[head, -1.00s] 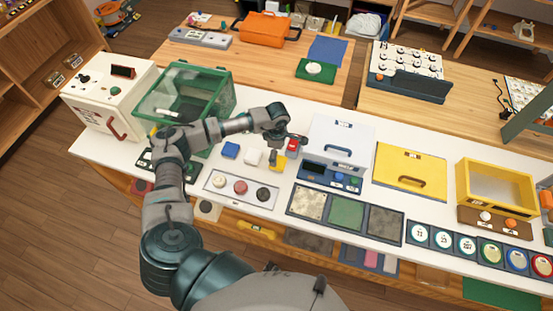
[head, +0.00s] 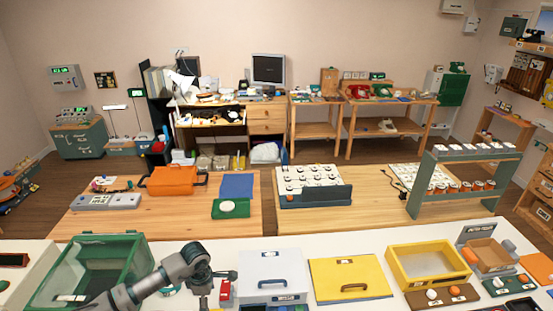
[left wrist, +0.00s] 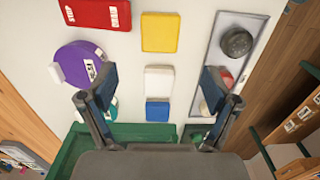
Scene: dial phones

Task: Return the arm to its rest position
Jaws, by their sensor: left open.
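My left arm comes in from the bottom left in the head view and reaches over the white counter (head: 385,238). My left gripper (head: 226,277) is between the green glass-sided box (head: 100,262) and the white box with a handle (head: 273,272). In the left wrist view my left gripper (left wrist: 160,100) is open, with nothing held. Between its fingers, on the counter beyond, are a white block (left wrist: 159,80) and a blue block (left wrist: 157,112). My right gripper is in neither view.
A yellow block (left wrist: 160,32), a red labelled item (left wrist: 96,14) and a purple round thing (left wrist: 80,62) lie nearby. A yellow panel with a handle (head: 348,275) and a yellow bin (head: 428,260) stand farther right. A wooden table (head: 160,218) stands behind the counter.

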